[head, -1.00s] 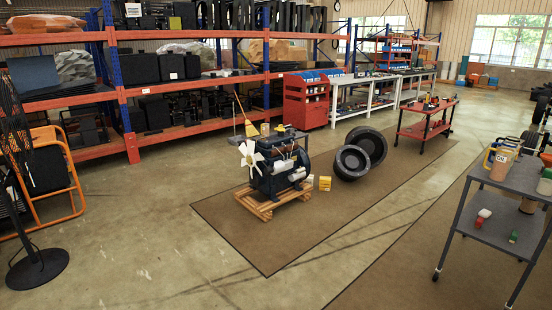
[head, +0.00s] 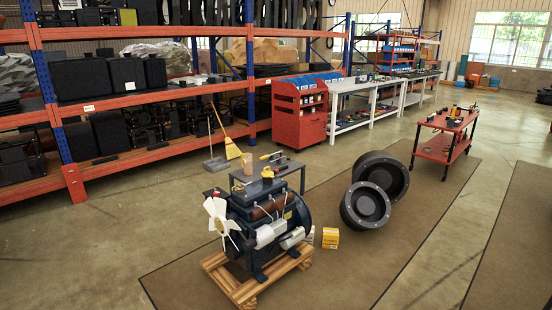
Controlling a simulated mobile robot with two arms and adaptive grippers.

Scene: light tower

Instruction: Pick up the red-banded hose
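I cannot make out a red-banded hose in the head view. An engine (head: 266,222) with a white fan stands on a wooden pallet (head: 244,291) in the lower middle. Behind it is a small grey table (head: 285,166) with a few small items on top, too small to tell apart. A red cart (head: 440,148) at the right back holds several small items, also too small to name. Neither of my grippers is in view.
Two black wheels (head: 366,205) and a yellow box (head: 330,238) lie right of the engine. A red tool cabinet (head: 299,112) and white workbenches (head: 352,118) stand behind. Orange shelving (head: 110,164) lines the left. The brown mat (head: 400,262) has free room at right.

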